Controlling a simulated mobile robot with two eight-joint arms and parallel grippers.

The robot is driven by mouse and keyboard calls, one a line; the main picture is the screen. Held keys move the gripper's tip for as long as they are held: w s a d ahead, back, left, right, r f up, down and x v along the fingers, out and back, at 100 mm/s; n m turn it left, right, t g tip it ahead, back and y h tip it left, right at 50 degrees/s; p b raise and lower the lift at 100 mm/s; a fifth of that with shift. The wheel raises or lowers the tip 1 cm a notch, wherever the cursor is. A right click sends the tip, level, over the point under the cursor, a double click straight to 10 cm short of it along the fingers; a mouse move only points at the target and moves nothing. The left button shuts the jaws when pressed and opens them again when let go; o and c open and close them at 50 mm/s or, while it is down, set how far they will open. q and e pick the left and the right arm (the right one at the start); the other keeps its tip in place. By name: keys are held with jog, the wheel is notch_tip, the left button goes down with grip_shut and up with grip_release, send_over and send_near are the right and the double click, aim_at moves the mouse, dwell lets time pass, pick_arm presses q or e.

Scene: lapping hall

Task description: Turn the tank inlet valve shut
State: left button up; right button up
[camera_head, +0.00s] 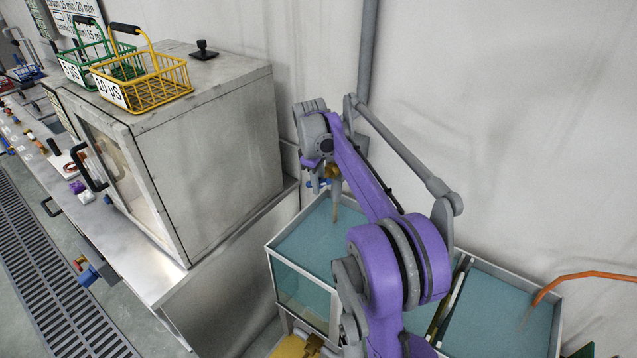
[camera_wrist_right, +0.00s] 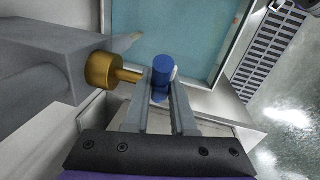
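The tank (camera_head: 268,252) holds blue-green water; its rim also shows in the wrist view (camera_wrist_right: 236,48). The inlet valve (camera_wrist_right: 103,70) is a brass fitting by the grey wall, with a blue handle (camera_wrist_right: 163,68). In the head view, the brass part (camera_head: 332,171) and a bit of the blue handle (camera_head: 311,184) show beside my right gripper (camera_head: 322,172). A pale tapering streak (camera_head: 336,207) hangs below the brass toward the water. In the wrist view my right gripper (camera_wrist_right: 162,85) has its fingers against both sides of the blue handle. My left gripper is not in view.
A grey cabinet (camera_head: 215,150) stands left of the tank, with yellow (camera_head: 150,88) and green wire baskets on top. A second water compartment (camera_head: 495,315) lies right, with an orange hose (camera_head: 580,275) over it. A grey pipe (camera_head: 367,50) runs down the wall.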

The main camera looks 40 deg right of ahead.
grip_shut()
jog(key=t, duration=0.2)
jog(key=shift+s+t+y, duration=0.1)
jog(key=shift+t+y, duration=0.2)
jog(key=shift+t+y+b, duration=0.4)
jog(key=shift+t+y, duration=0.1)
jog(key=shift+t, duration=1.3)
jog(key=shift+m, duration=0.3)
jog(key=o, duration=0.8)
grip_release()
jog(key=shift+c, duration=0.2)
